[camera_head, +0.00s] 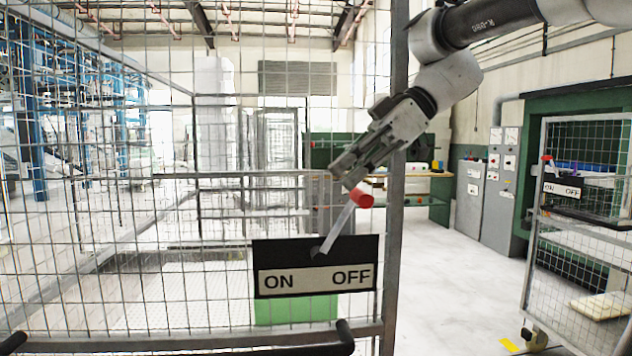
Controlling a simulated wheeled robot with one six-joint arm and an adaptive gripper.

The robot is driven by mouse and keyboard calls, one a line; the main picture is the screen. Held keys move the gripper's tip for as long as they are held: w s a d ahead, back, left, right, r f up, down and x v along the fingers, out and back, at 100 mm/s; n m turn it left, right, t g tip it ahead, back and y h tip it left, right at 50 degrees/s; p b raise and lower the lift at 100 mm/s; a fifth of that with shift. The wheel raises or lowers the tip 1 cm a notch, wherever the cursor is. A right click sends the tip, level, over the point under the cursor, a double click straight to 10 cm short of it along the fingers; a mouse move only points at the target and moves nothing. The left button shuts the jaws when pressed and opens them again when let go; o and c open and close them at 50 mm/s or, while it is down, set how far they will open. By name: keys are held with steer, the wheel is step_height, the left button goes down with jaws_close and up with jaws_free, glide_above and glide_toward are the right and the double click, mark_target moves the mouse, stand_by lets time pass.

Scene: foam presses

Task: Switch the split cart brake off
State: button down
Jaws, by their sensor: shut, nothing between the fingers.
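A black and white panel (315,280) marked ON on the left and OFF on the right is fixed to the near mesh cart (397,200). Its pale brake lever (338,230) has a red tip (361,195) and leans up to the right, toward the OFF side. My gripper (346,178) is shut and empty, pointing down-left. Its fingertips are just above and left of the red tip; whether they touch it cannot be told.
A second mesh cart (580,265) stands at the right with its own ON/OFF panel (562,189) and a lever with a red tip (546,158). Black handles (345,337) are at the bottom. Clear floor (455,270) lies between the carts. Grey cabinets (500,190) stand behind.

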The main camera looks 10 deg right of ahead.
steer(key=a+r+v, duration=0.1)
steer(key=v, duration=0.8)
steer(key=shift+r, duration=0.25)
steer(key=s+d+f+m+t+h, duration=0.1)
steer(key=s+d+f+m+h, duration=0.2)
steer(key=f, duration=0.6)
steer(key=s+d+f+m+t+h, duration=0.1)
steer(key=s+d+f+m+h, duration=0.2)
steer(key=d+f+m, duration=0.4)
steer(key=s+d+f+m+t+h, duration=0.2)
steer(key=f+m, duration=0.5)
steer(key=f, duration=0.4)
steer(key=s+d+h, duration=0.1)
steer(key=s+d, duration=0.1)
steer(key=d, duration=0.1)
steer(key=shift+f+m+h, duration=0.25)
steer(key=shift+m+h, duration=0.05)
